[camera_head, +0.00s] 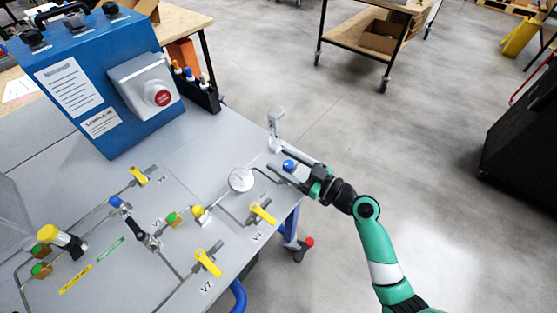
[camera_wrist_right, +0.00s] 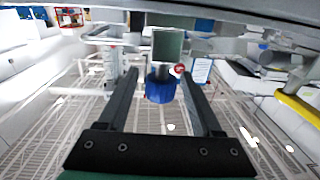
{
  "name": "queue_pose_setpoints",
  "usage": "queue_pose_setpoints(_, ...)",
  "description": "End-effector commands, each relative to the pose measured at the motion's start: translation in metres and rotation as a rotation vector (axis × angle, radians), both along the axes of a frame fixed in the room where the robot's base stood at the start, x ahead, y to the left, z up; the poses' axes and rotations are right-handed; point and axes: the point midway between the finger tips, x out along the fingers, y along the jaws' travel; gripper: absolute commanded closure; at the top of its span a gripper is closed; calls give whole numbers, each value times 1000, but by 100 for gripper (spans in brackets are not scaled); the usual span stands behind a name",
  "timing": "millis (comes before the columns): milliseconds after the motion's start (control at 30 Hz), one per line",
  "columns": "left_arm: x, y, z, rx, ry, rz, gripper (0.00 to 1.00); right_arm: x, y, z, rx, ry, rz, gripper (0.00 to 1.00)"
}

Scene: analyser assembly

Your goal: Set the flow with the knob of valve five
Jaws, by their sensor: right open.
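A small blue knob (camera_head: 289,165) sits on the pipework at the right edge of the grey panel (camera_head: 200,150). My right gripper (camera_head: 277,160) is open, with one finger on each side of this knob. In the right wrist view, the blue knob (camera_wrist_right: 160,90) shows between the two dark fingers (camera_wrist_right: 159,76), with a gap on both sides. A label naming it valve five cannot be read. Another blue knob (camera_head: 115,202) is on the left part of the panel. My left gripper is not in view.
A round gauge (camera_head: 241,179) and yellow valve handles (camera_head: 263,213) (camera_head: 208,262) stand left of my right gripper. A blue box (camera_head: 95,80) with a red button (camera_head: 162,98) is at the back left. Open floor lies to the right of the bench.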

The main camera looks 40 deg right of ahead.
Motion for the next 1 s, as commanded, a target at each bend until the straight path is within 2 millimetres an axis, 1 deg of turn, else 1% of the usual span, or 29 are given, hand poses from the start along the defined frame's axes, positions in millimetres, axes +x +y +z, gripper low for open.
queue_pose_setpoints(33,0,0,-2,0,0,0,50,7,1,-1,-1,0,2,33)
queue_pose_setpoints(133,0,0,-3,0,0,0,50,15,3,0,-2,0,1,33)
queue_pose_setpoints(400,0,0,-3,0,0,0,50,18,3,0,-1,0,-1,33)
queue_pose_setpoints(433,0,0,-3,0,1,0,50,18,3,0,-1,0,-1,35)
queue_pose_setpoints(567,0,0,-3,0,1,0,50,18,3,0,-1,0,0,58)
queue_pose_setpoints(600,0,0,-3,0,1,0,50,18,3,0,-1,0,-1,66)
queue_pose_setpoints(667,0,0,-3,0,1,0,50,18,3,0,-1,0,-1,76)
queue_pose_setpoints(700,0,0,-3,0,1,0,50,18,3,0,-1,0,-1,84)
queue_pose_setpoints(800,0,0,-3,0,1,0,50,18,3,0,-1,0,-1,100)
queue_pose_setpoints(1000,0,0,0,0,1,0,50,18,3,1,0,2,-10,100)
